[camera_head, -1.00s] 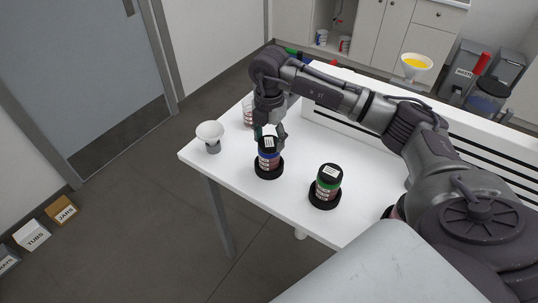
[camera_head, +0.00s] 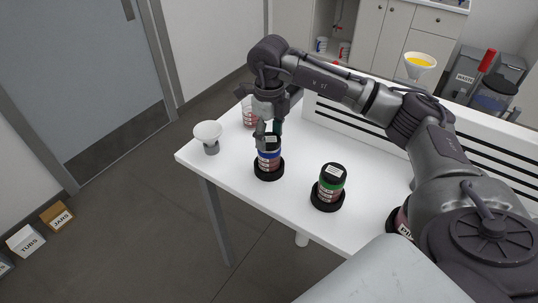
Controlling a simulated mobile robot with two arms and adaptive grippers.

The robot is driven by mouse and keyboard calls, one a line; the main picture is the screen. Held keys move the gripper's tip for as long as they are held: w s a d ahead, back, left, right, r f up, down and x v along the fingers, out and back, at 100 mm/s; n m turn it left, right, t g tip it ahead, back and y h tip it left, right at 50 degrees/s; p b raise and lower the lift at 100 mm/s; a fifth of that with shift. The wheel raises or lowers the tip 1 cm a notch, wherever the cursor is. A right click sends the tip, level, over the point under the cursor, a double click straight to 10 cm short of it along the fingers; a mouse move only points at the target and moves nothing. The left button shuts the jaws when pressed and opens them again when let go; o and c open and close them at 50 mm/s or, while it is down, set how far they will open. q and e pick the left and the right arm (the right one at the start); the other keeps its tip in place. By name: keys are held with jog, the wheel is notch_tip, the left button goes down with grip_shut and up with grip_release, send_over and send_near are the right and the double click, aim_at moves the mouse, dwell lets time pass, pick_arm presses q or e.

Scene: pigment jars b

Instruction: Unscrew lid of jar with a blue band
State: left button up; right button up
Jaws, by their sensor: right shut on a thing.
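The jar with a blue band (camera_head: 269,155) stands upright in a black round holder (camera_head: 268,174) on the white table. Its black lid (camera_head: 270,143) is on top, with a pale label. My right gripper (camera_head: 268,139) comes down from above with its fingers at the lid, shut on it. The fingers partly cover the lid, so I cannot tell whether it sits loose or tight on the jar. My left gripper is not in view.
A green-banded jar (camera_head: 331,183) stands in another black holder to the right. A white funnel (camera_head: 208,134) on a grey stand is at the table's left edge. A clear container (camera_head: 248,114) is behind my gripper. A partly hidden jar (camera_head: 401,222) is at the right.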

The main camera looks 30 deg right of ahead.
aim_at(270, 139)
jog(key=shift+r+p, duration=1)
jog(key=shift+r, duration=0.75)
jog(key=shift+d, duration=0.1)
